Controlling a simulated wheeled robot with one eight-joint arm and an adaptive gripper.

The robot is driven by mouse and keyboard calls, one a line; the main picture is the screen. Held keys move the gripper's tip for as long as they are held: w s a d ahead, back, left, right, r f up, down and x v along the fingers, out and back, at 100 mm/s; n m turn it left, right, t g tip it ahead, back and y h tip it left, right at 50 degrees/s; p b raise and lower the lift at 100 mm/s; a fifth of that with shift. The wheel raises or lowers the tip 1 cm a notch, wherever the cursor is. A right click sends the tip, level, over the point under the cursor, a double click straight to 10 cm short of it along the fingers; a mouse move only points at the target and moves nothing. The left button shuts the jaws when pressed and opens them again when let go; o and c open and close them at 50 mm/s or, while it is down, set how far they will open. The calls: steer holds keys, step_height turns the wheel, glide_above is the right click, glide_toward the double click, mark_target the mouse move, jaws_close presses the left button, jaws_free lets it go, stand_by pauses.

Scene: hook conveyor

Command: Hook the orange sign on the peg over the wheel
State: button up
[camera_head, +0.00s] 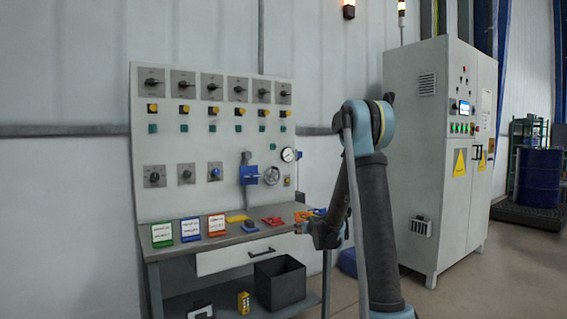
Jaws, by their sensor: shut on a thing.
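My gripper (303,229) is low at the right end of the workbench, small and partly hidden by its own arm. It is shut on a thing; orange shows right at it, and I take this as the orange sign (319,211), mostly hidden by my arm. The handwheel (271,175) is grey and round, on the lower right of the upright panel, above and left of my gripper. A small green piece (272,147) is on the panel over the wheel; I cannot make out the peg's shape.
Green (162,234), blue (190,229) and red-orange (217,225) framed signs stand on the bench (178,248). Yellow, blue and red small items lie beside them. A blue lever valve (249,175) and a gauge (288,155) flank the wheel. A grey cabinet (425,150) stands right.

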steer(key=a+r+t+y, duration=0.2)
steer(key=a+r+t, duration=0.2)
steer(key=r, duration=0.8)
steer(key=shift+w+a+n, duration=0.25)
steer(key=shift+a+n, duration=0.15)
steer(key=shift+a, duration=0.35)
